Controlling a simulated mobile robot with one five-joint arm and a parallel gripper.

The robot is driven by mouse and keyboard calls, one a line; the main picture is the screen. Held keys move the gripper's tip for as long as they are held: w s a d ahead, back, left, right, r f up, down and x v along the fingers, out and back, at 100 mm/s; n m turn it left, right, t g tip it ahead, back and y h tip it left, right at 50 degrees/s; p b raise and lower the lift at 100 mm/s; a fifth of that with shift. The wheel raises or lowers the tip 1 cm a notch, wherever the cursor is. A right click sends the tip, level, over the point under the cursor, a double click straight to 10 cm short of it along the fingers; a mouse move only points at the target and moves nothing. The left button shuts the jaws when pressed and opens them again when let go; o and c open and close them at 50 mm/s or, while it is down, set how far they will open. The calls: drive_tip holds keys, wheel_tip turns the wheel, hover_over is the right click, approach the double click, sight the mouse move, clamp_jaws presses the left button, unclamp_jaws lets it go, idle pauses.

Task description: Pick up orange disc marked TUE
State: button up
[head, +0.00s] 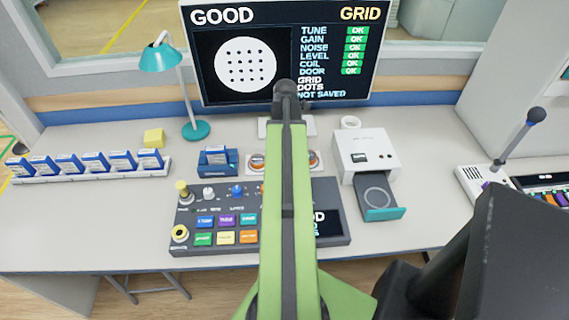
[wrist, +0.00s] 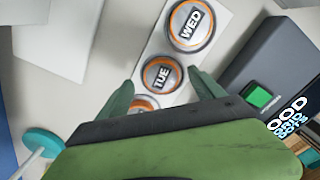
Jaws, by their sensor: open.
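The orange disc marked TUE (wrist: 161,74) shows in the wrist view, a silver-grey disc with an orange rim on a white strip. It sits between a disc marked WED (wrist: 190,23) and another orange-rimmed disc (wrist: 143,105) that is partly hidden by my gripper. My gripper (wrist: 162,80) is open, its two green fingers apart on either side of the TUE disc in the picture. Nothing is held. I cannot tell how far the fingertips are above the disc. In the head view my arm hides the middle of the disc row and the gripper; one disc (head: 257,162) shows to its left.
A control panel (head: 215,246) with coloured buttons lies in front of the discs. A white device with an open teal drawer (head: 384,213) stands to the right. A blue holder (head: 217,160), a teal lamp (head: 195,131) and a rack of blue-white cases (head: 90,172) are left.

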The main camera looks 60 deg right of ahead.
wheel_tip(320, 180, down, 3)
drive_tip(key=shift+f+b, duration=0.15)
drive_tip(key=shift+b, duration=0.8)
drive_tip(key=shift+r, duration=0.2)
drive_tip(key=shift+c, duration=0.3)
drive_tip(key=c, duration=1.4)
